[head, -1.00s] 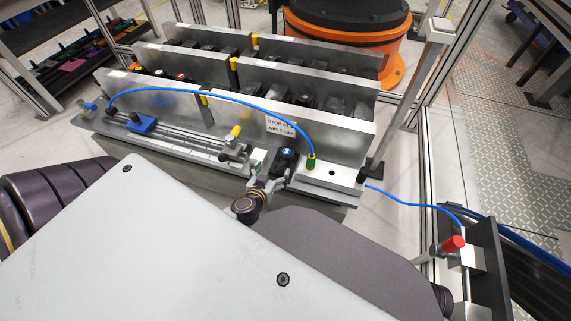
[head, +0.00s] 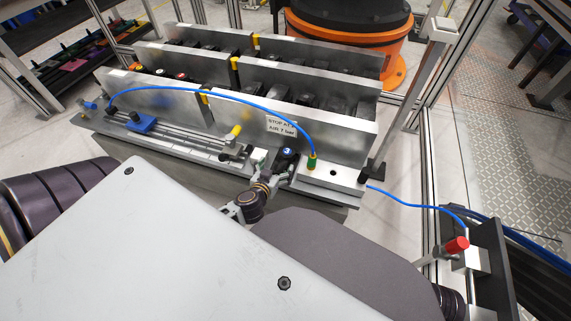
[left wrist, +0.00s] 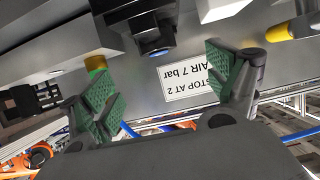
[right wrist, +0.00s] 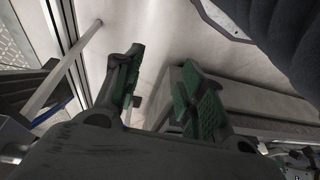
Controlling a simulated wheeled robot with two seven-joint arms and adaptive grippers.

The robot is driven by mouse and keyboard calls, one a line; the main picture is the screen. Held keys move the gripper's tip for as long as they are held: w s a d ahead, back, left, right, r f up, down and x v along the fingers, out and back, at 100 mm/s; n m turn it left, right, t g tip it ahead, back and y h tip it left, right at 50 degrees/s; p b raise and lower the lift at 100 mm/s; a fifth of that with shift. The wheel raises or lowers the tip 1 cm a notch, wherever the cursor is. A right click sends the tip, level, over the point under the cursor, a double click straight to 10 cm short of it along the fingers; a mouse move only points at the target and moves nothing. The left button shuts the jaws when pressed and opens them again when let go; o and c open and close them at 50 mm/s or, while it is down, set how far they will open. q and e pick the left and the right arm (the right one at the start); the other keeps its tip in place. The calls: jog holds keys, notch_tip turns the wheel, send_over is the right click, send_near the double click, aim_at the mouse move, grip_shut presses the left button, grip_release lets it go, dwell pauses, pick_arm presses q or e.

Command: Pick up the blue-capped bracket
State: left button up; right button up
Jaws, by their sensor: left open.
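The blue-capped bracket (head: 286,156) is a small black part with a round blue top. It sits at the front of the metal fixture, just left of the green-collared hose fitting. In the left wrist view the bracket (left wrist: 151,36) shows as a dark block with a blue spot, at the top between the fingers and beyond their tips. My left gripper (head: 270,172) is open and empty, close in front of the bracket; its fingertips (left wrist: 160,82) stand wide apart. My right gripper (right wrist: 160,80) is open and empty in the right wrist view, away from the bracket.
Upright metal plates (head: 232,110) stand behind the bracket, with a STOP AT 2 label (head: 281,126). A blue hose (head: 240,97) arches over the front plate to the green fitting (head: 312,162). A red-capped post (head: 456,245) stands at right.

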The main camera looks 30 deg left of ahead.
aim_at(284, 158)
pick_arm(q)
jog(key=b+x, duration=0.1)
jog(key=x, duration=0.3)
jog(key=shift+f, duration=0.15)
jog(key=shift+w+a+f+b, duration=0.2)
jog(key=shift+w+b, duration=0.25)
jog(key=shift+w, duration=0.2)
jog(key=shift+w+f, duration=0.1)
jog(key=shift+w, duration=0.1)
pick_arm(e)
jog(key=r, duration=0.3)
jog(key=shift+s+a+r+t, duration=0.15)
jog(key=shift+a+t, duration=0.05)
jog(key=shift+t, duration=0.2)
jog(key=shift+s, duration=0.15)
jog(key=shift+f, duration=0.2)
